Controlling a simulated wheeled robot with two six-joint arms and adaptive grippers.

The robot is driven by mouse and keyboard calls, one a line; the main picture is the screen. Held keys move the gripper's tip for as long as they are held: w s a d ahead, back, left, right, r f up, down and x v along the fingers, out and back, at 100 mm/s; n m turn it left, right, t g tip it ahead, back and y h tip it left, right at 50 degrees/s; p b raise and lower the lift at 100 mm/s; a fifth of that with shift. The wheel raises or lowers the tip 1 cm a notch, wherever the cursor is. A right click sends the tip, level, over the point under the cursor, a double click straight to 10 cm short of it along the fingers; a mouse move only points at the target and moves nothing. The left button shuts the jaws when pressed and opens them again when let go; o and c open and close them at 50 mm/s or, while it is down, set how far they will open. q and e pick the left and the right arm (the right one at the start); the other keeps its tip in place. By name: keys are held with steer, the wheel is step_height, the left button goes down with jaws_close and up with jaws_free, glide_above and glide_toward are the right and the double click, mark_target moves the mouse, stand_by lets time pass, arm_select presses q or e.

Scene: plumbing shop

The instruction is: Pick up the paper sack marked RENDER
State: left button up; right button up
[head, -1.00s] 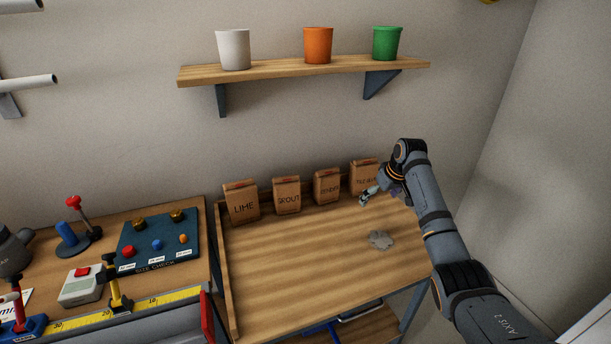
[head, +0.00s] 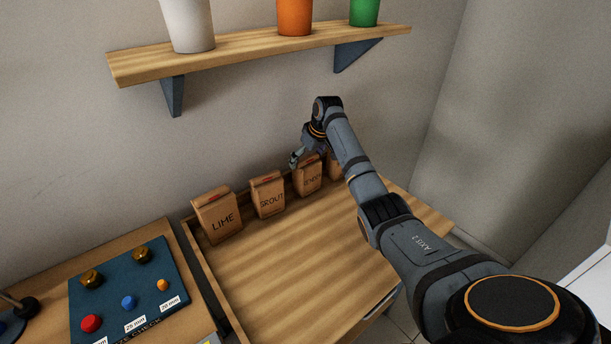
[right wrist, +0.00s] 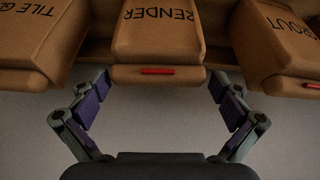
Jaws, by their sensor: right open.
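The brown paper sack marked RENDER (head: 308,182) stands upright near the back of the wooden bench, third from the left in the row. In the right wrist view the RENDER sack (right wrist: 160,35) shows upside down, with a red strip on its top. My right gripper (head: 297,158) is over the sack's top in the head view. In the right wrist view its open fingers (right wrist: 160,100) lie either side of the sack's top edge, apart from it, with nothing held. My left gripper is not in view.
Sacks marked LIME (head: 217,217) and GROUT (head: 268,196) stand left of it. A TILE sack (right wrist: 35,40) stands on its other side, mostly behind my arm in the head view. A shelf (head: 260,50) with cups hangs above. The bench front (head: 290,260) is clear.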

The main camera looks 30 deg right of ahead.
steer(key=shift+f, duration=0.2)
steer(key=x, duration=0.4)
steer(key=shift+s+d+f, duration=0.1)
steer(key=shift+s, duration=0.05)
steer(key=shift+w+f, duration=0.2)
steer(key=shift+f, duration=0.1)
steer(key=shift+s, duration=0.1)
steer(key=shift+c, duration=0.5)
steer(key=c, duration=1.2)
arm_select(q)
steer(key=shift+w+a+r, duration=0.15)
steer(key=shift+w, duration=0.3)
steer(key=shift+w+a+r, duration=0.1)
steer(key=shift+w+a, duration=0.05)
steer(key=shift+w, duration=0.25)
arm_select(e)
steer(key=shift+r, duration=0.1)
steer(key=shift+c, duration=0.8)
